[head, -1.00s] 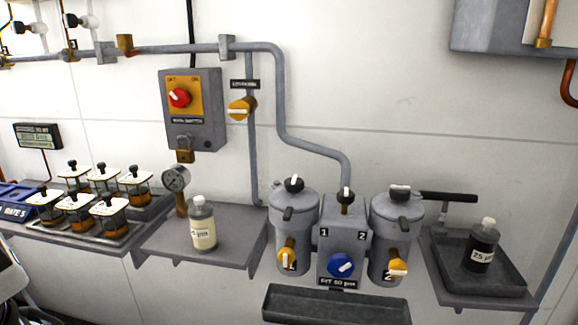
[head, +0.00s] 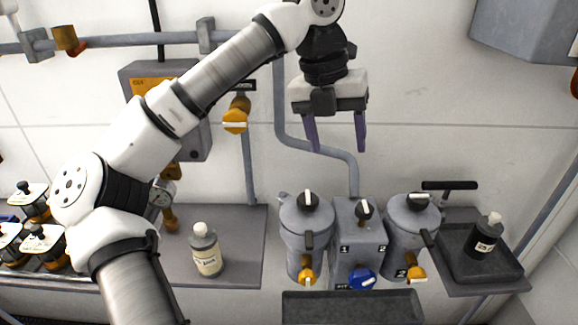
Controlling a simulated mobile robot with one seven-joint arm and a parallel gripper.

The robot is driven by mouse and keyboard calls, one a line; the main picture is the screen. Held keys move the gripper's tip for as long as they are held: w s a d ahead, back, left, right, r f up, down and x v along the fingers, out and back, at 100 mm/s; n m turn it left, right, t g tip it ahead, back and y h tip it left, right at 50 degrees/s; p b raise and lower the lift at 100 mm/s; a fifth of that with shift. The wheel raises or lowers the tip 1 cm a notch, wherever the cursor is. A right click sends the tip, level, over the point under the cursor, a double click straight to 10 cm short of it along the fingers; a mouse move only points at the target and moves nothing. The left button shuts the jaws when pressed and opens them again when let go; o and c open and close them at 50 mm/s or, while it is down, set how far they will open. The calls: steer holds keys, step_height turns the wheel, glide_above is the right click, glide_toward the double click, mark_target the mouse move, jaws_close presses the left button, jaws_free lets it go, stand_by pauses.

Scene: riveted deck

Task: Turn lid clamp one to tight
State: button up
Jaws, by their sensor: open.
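Canister one (head: 304,237) is the left grey filter housing on the wall, beside the block (head: 346,236) marked 1 and 2. Its lid carries a black knob with a white pointer, which looks like lid clamp one (head: 307,199). The pointer looks roughly upright in the picture; no tight or loose marking is readable. My gripper (head: 338,148) points down with two purple fingers apart and nothing between them. In the picture it is above and slightly right of the knob, clear of it.
Canister two (head: 403,230) stands right of the block, with a black T-handle (head: 449,186) behind it. A bent grey pipe (head: 281,105) runs down behind my gripper. A cream-labelled bottle (head: 206,250) stands on the left shelf, a dark bottle (head: 484,238) in the right tray (head: 510,262).

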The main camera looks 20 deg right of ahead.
mark_target(308, 196)
steer(key=w+a+n+y, duration=0.2)
steer(key=w+a, duration=0.1)
steer(key=shift+t, duration=0.4)
step_height(308, 196, down, 14)
steer(key=p, duration=0.3)
steer(key=shift+w+a+r, duration=0.1)
steer(key=shift+r, duration=0.1)
steer(key=c, duration=1)
steer(key=shift+m, duration=0.3)
